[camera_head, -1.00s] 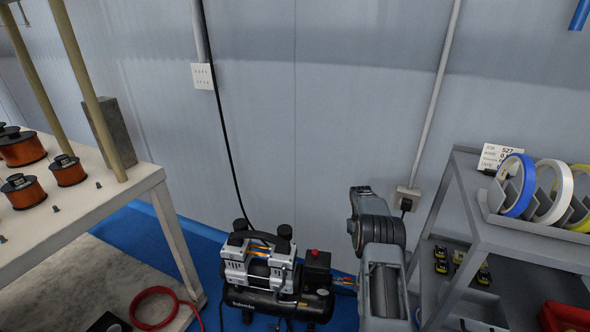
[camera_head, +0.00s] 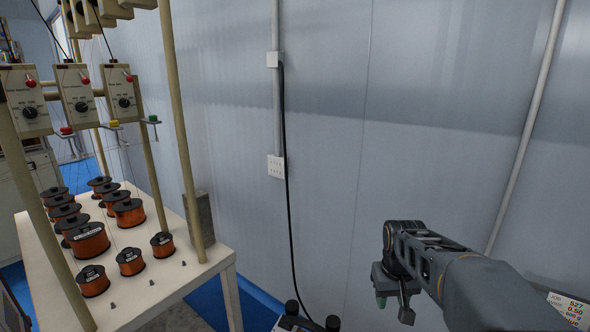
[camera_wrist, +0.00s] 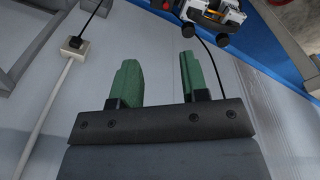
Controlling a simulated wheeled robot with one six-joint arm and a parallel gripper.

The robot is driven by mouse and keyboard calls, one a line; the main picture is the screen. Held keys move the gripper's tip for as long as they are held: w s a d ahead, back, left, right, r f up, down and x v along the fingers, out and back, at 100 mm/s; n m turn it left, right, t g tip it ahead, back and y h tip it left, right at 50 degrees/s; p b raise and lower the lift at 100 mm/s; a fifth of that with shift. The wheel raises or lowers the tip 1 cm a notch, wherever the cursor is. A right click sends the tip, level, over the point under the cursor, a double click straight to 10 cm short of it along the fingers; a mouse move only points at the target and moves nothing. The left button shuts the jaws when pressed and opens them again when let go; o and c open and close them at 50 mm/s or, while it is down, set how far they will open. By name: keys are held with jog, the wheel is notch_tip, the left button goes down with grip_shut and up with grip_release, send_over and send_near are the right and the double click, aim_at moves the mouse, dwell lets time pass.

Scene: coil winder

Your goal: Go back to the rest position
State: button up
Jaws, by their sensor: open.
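My gripper (camera_wrist: 158,82) is open in the wrist view, with two green fingers apart and nothing between them. Past the fingers are the grey wall and part of the blue floor. In the head view my arm comes in from the lower right, and my gripper (camera_head: 392,302) hangs at its end in front of the bare wall, with a green fingertip just showing. It touches nothing that I can see.
A white table (camera_head: 226,262) with several copper wire spools (camera_head: 88,242) and upright posts stands at left. Control boxes (camera_head: 123,92) hang above it. The compressor (camera_wrist: 215,12) shows at the wrist view's top. A label card (camera_head: 572,308) is at lower right.

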jog(key=s+a+r+t+p, duration=0.1)
jog(key=s+a+r+p, duration=0.1)
jog(key=s+r+p, duration=0.2)
jog(key=s+a+r+t+p, duration=0.1)
jog(key=s+a+r+p, duration=0.2)
jog(key=s, duration=0.5)
notch_tip(320, 180, up, 2)
jog(key=shift+s+a+r+t+y+p, duration=0.1)
jog(key=shift+s+a+t+y+p, duration=0.25)
jog(key=shift+p, duration=0.2)
jog(key=shift+s, duration=0.1)
